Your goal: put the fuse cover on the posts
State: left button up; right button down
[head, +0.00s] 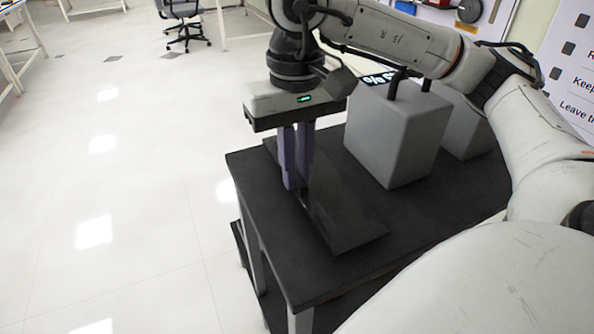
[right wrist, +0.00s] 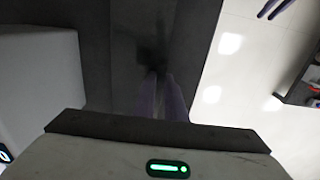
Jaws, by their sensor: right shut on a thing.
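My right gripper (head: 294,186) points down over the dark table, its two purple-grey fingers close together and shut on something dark. A long, flat, dark plate (head: 345,222) lies at the fingertips, and it also shows as a dark band in the right wrist view (right wrist: 142,25). I take the held thing to be the fuse cover, but it blends with the dark surface and its outline is unclear. I cannot make out the posts for certain.
A grey box (head: 396,135) with black bent pieces on top stands right of the gripper, with another grey box (head: 466,125) behind it. The dark table (head: 420,215) has bare room in front of the boxes. Open pale floor lies to the left.

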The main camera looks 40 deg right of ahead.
jog(key=shift+f, duration=0.8)
jog(key=shift+f, duration=0.1)
jog(key=c, duration=1.8)
grip_release()
